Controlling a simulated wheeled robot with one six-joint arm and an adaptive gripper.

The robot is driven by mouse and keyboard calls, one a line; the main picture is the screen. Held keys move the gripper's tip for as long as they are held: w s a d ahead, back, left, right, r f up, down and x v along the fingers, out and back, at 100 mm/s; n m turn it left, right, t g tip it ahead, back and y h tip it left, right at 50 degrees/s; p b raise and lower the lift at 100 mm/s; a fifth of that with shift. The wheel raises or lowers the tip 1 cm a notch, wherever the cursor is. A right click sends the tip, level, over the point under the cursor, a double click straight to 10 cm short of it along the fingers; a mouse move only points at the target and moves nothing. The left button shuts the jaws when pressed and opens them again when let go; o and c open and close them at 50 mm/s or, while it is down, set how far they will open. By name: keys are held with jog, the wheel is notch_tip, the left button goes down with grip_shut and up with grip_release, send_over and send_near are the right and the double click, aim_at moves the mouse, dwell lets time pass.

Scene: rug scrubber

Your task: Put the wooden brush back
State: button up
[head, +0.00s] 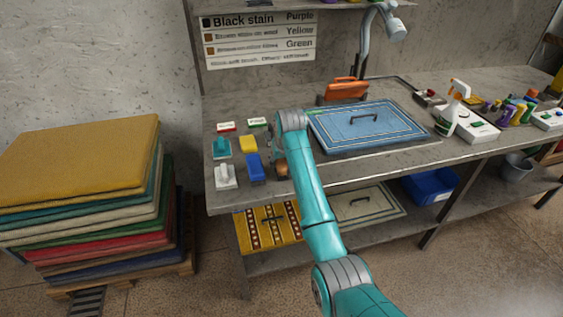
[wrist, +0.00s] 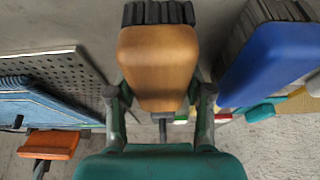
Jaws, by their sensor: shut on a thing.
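The wooden brush, a brown block with dark bristles, is held between the fingers of my gripper (wrist: 160,108) in the wrist view (wrist: 158,60). In the head view a small brown part of the brush (head: 282,169) shows beside my arm, near the bench's front edge. My arm hides most of my gripper there. A blue brush (head: 255,167) stands just left of the wooden one; it also shows at the right of the wrist view (wrist: 275,60), with a gap between them. I cannot tell whether the held brush touches the bench.
Left on the grey bench (head: 330,173) are a white brush (head: 227,182), a teal brush (head: 221,149) and a yellow block (head: 248,144). A blue rug (head: 350,125) lies right of my arm, with an orange tool (head: 345,90) behind. A spray bottle (head: 449,115) stands farther right.

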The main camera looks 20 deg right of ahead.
jog(key=shift+f, duration=0.1)
jog(key=o, duration=1.3)
jog(key=v, duration=1.2)
jog(key=shift+s, duration=0.1)
